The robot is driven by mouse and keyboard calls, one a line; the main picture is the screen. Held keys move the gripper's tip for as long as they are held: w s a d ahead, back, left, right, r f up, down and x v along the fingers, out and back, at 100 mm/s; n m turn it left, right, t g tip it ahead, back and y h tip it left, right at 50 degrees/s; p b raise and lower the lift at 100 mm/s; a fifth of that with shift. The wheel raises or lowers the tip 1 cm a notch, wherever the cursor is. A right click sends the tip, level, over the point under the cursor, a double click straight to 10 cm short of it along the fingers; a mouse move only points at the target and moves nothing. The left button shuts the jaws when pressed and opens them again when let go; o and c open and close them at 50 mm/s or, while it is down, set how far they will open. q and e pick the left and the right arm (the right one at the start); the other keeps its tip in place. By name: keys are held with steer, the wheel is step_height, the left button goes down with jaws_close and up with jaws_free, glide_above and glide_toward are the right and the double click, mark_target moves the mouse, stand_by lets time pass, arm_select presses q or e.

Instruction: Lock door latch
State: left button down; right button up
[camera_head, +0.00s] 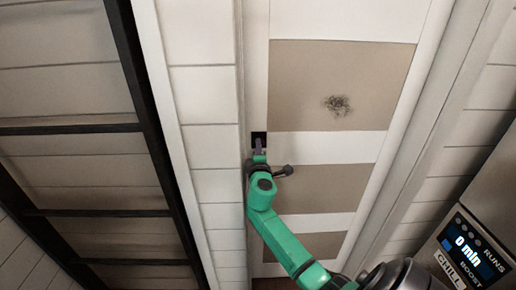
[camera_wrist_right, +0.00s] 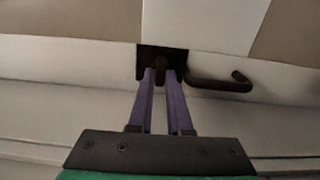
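The door (camera_head: 335,95) is white with beige panels and looks closed in its frame. The latch is a small black plate (camera_head: 259,136) near the door's left edge; it also shows in the wrist view (camera_wrist_right: 143,60). A dark reddish latch knob (camera_wrist_right: 160,66) stands out from the plate. My right gripper (camera_head: 259,149) reaches up to the plate. In the wrist view its two purple fingers (camera_wrist_right: 161,76) lie close on either side of the knob, with the knob filling the small gap at the tips. My left gripper is not in view.
A dark lever handle (camera_head: 285,170) is just right of my right gripper, close to the wrist; it also shows in the wrist view (camera_wrist_right: 222,85). A black metal frame (camera_head: 150,130) stands at left. An appliance with a lit display (camera_head: 470,250) is at lower right.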

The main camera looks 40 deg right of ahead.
steer(key=o, duration=0.4)
steer(key=shift+d+r, duration=0.2)
steer(key=shift+c, duration=0.2)
steer(key=shift+w+d+f, duration=0.1)
steer(key=shift+f, duration=0.1)
